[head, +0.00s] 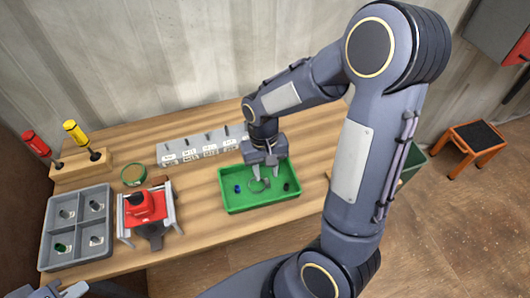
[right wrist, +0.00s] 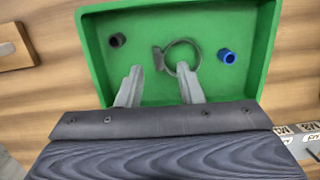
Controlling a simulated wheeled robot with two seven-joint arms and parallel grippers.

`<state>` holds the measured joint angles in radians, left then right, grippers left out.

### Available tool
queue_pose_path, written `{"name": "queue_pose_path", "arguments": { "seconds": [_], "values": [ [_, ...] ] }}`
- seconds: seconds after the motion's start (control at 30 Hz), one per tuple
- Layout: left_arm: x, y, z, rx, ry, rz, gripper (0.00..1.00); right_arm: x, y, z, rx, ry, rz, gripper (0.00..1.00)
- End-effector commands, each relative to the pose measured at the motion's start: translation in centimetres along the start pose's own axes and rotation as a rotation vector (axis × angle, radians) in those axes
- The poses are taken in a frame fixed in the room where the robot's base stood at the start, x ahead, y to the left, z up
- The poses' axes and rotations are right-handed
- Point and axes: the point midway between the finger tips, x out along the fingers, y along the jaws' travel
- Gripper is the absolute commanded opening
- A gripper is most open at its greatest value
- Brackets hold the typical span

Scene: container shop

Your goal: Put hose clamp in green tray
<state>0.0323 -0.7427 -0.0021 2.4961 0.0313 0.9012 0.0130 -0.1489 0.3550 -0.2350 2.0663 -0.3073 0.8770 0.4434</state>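The green tray (head: 232,208) stands on the wooden bench; it also fills much of the right wrist view (right wrist: 92,55). The hose clamp (right wrist: 167,46), a thin grey ring with a small block, is over the tray floor near its middle. It shows faintly in the head view (head: 259,185). My right gripper (head: 262,177) points down over the tray. Its fingers (right wrist: 160,72) are spread apart, one tip overlapping the ring's lower edge in the wrist view; whether they touch is unclear. My left gripper (head: 72,290) is partly cut off at the lower left.
A blue fitting (right wrist: 227,56) and a black fitting (right wrist: 117,40) lie in the tray. Left of it are a red device (head: 143,205), a grey compartment tray (head: 80,255), a round tin (head: 133,175) and screwdrivers (head: 80,135) in a wooden block. A labelled grey bin row (head: 200,146) stands behind.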

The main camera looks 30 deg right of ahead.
Motion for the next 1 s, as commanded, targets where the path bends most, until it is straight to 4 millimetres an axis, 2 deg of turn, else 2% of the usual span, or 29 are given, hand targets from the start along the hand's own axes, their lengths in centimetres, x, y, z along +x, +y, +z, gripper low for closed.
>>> {"name": "queue_pose_path", "arguments": {
  "seconds": [0.1,0.3,0.43,0.6,0.67,0.77,1.0],
  "values": [
    [0.0,0.0,0.0,0.0,0.0,0.0,0.0,-2.8,-0.1,-0.1,-0.001,0.007,-0.004,0.34],
    [0.1,0.0,0.1,0.0,0.0,0.0,0.0,-6.9,0.0,0.0,-0.001,0.005,-0.002,0.34],
    [0.1,-0.1,0.1,0.0,0.0,0.0,0.0,-8.7,0.0,-0.1,-0.001,0.003,-0.001,0.34],
    [0.1,-0.1,0.1,0.0,0.0,0.0,0.0,-10.0,0.1,0.5,-0.005,0.012,-0.022,0.34],
    [0.1,0.0,0.1,0.0,0.0,0.0,0.0,-10.5,0.4,1.4,-0.011,0.034,-0.059,0.34],
    [0.1,0.0,0.1,0.0,0.0,0.0,0.0,-11.6,0.8,3.9,-0.037,0.105,-0.156,0.34],
    [0.1,-0.1,0.1,0.0,0.0,0.0,0.0,-12.6,0.9,10.9,-0.118,0.37,-0.363,0.34]
  ]
}}
